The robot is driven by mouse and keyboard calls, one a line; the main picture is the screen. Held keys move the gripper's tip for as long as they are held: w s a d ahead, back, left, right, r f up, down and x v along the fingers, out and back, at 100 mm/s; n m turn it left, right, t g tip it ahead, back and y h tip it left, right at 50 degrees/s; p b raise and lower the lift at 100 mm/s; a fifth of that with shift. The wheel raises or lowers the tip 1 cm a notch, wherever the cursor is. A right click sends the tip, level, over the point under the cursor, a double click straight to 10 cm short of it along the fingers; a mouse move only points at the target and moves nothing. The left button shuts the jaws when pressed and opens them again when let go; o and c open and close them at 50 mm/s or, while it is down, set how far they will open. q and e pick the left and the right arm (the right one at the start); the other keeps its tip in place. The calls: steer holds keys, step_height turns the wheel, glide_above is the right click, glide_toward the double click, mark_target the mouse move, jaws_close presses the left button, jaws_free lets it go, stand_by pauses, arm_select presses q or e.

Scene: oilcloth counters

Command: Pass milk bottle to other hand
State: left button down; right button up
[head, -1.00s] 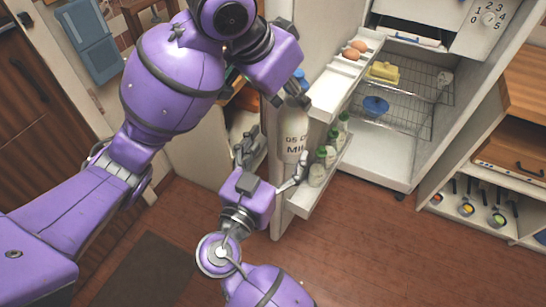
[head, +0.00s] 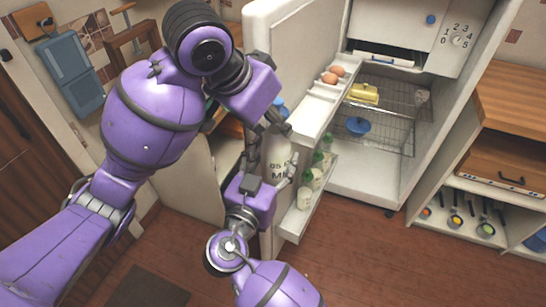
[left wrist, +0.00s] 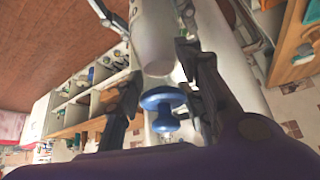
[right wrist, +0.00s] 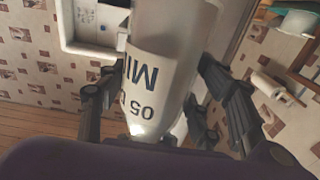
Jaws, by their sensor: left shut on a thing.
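The milk bottle (head: 279,165) is white with dark lettering and a blue cap, held in the air beside the open fridge door. My left gripper (head: 276,122) is shut on the milk bottle near its neck; its cap (left wrist: 162,98) shows between the fingers in the left wrist view. My right gripper (head: 270,172) reaches up from below, its fingers spread on either side of the lower bottle. In the right wrist view the bottle (right wrist: 165,60) lies between those open fingers, lettering towards the camera. Whether a right finger touches it is unclear.
The fridge door shelf (head: 296,215) with several small green-capped bottles is close to the right of the bottle. Eggs (head: 334,75) sit on the upper door shelf. The fridge holds a yellow item (head: 363,93) and a blue-lidded item (head: 358,126). Floor (head: 370,255) is clear at front right.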

arm_select(q)
steer(key=shift+s+d+r, duration=0.15)
steer(key=shift+d, duration=0.1)
arm_select(e)
steer(key=shift+a+r, duration=0.1)
steer(key=shift+a, duration=0.1)
jaws_close()
arm_select(q)
steer(key=c, duration=1)
jaws_free()
steer(key=shift+c, duration=0.2)
arm_select(e)
steer(key=shift+r, duration=0.1)
arm_select(q)
steer(key=shift+a, duration=0.15)
